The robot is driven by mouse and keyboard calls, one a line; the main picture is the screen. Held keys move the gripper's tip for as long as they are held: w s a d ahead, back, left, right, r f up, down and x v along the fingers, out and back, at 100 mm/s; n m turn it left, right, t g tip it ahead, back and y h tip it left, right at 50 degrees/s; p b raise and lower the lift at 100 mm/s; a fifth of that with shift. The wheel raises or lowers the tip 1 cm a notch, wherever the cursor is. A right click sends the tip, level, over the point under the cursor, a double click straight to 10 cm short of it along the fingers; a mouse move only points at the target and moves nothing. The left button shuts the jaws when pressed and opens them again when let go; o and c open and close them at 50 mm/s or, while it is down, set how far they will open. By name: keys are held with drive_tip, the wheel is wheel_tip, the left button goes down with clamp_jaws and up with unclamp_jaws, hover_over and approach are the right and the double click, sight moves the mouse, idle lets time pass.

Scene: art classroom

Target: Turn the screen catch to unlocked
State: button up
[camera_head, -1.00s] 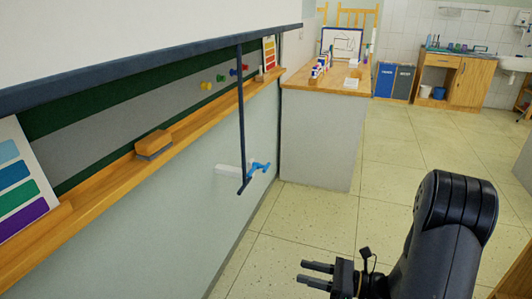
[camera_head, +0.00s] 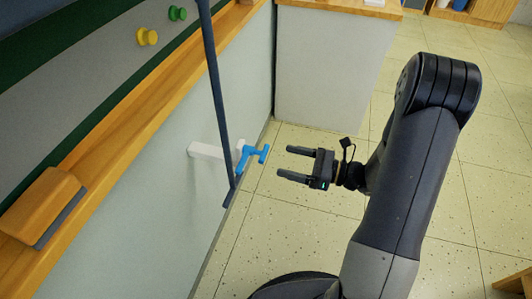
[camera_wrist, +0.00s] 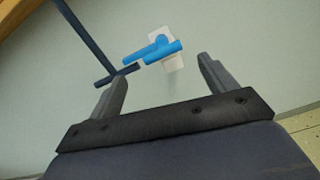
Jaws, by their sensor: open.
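The blue screen catch (camera_head: 250,155) sits on a white bracket (camera_head: 207,151) that stands out from the pale wall panel, beside the lower end of a dark hanging bar (camera_head: 218,110). My gripper (camera_head: 290,163) is open and empty, a short way to the right of the catch and apart from it. In the wrist view the blue catch (camera_wrist: 153,50) shows ahead, between and beyond the two open fingers (camera_wrist: 162,82), with the white bracket behind it. The dark bar (camera_wrist: 85,36) ends in a crosspiece near the left finger.
A wooden ledge (camera_head: 130,97) runs along the wall, with a wooden eraser (camera_head: 38,207) on it. Yellow (camera_head: 147,37) and green (camera_head: 177,13) magnets are on the board. A cabinet (camera_head: 325,75) stands behind; the tiled floor (camera_head: 310,225) is open.

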sight(265, 152)
drive_tip(key=shift+o, duration=0.8)
drive_tip(key=x, duration=0.7)
drive_tip(key=shift+w+a+b, duration=0.15)
drive_tip(key=shift+w+b, duration=0.15)
drive_tip(key=shift+b, duration=0.1)
drive_tip(key=shift+c, duration=0.2)
drive_tip(key=c, duration=1.3)
